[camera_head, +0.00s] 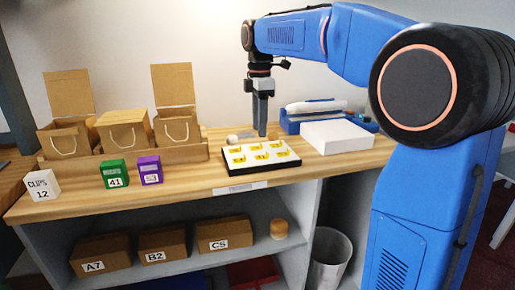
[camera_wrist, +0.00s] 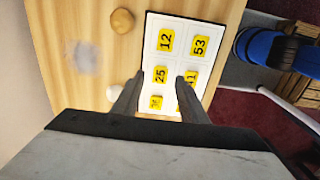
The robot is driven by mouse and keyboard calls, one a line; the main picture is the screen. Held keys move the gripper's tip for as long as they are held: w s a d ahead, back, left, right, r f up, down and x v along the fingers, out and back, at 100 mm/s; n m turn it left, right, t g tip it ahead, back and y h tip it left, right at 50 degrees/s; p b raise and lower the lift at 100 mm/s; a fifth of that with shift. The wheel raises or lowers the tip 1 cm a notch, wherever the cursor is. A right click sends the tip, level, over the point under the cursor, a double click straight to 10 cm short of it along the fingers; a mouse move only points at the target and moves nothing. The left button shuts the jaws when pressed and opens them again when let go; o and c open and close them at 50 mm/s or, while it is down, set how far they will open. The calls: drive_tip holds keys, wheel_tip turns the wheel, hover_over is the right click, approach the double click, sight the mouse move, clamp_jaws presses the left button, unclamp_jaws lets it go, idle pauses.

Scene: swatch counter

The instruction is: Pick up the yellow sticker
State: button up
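Several yellow numbered stickers lie in the cells of a white, dark-edged tray (camera_head: 292,161) on the wooden counter. Sticker 41 (camera_wrist: 192,77) is partly covered by the right finger. Another sticker (camera_wrist: 155,102) lies between the fingers, its number hard to read. My gripper (camera_head: 261,132) points down near the back edge of the tray, above the counter. In the wrist view its fingers (camera_wrist: 159,82) are apart with nothing held between them.
A round wooden knob-like object (camera_wrist: 122,20) and a pale round object (camera_head: 232,139) lie beside the tray. A white box (camera_head: 337,136) stands to its right.

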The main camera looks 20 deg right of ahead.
sight(261, 146)
drive_tip(key=shift+s+d+f, duration=0.1)
drive_tip(key=shift+f, duration=1.1)
drive_tip(key=shift+d+f, duration=0.1)
drive_tip(key=shift+f, duration=1.05)
drive_tip(key=shift+c, duration=0.6)
drive_tip(key=c, duration=0.8)
